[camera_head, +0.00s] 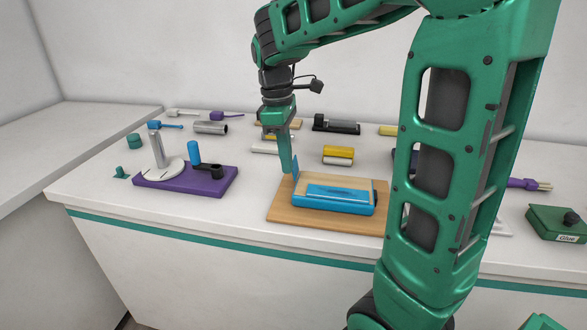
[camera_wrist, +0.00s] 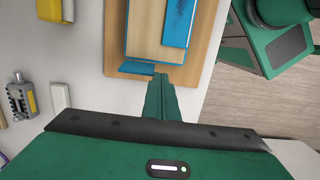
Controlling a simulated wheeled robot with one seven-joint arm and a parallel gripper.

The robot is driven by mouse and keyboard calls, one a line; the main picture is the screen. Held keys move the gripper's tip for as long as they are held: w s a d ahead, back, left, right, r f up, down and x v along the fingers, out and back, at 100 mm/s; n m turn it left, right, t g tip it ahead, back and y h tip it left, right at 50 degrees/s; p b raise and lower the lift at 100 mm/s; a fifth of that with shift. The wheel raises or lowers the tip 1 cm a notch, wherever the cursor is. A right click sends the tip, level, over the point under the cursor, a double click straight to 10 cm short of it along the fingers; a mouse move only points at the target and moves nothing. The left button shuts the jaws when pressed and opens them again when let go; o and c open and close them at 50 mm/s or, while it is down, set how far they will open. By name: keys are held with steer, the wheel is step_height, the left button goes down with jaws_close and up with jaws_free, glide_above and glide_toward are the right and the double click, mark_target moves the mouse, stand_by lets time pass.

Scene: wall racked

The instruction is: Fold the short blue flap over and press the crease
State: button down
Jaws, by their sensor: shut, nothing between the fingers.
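A bright blue workpiece (camera_head: 335,206) lies on a wooden board (camera_head: 285,213) on the bench. A short blue flap (camera_head: 296,167) stands up at its left end; in the wrist view it shows as a small blue piece (camera_wrist: 138,68) just beyond my fingertips. A longer blue flap (camera_wrist: 178,22) lies along one side of the workpiece, over a wood-coloured panel. My gripper (camera_head: 288,170) points down, shut and empty, close to the left of the short flap. It also shows in the wrist view (camera_wrist: 160,78). I cannot tell whether fingertips and flap touch.
A purple base (camera_head: 185,181) with a white disc and blue-handled crank stands left of the board. A yellow-and-white roller (camera_head: 338,155) lies behind it. A green glue box (camera_head: 556,223) sits at the far right. My arm hides part of the bench right of the board.

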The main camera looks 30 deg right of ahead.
steer(key=shift+s+d+r, duration=0.1)
steer(key=shift+s+d, duration=0.05)
steer(key=shift+s+d, duration=0.3)
stand_by(0.3)
steer(key=shift+s+d, duration=0.25)
steer(key=shift+d, duration=0.1)
steer(key=shift+s, duration=0.1)
steer(key=shift+s+d, duration=0.25)
stand_by(0.4)
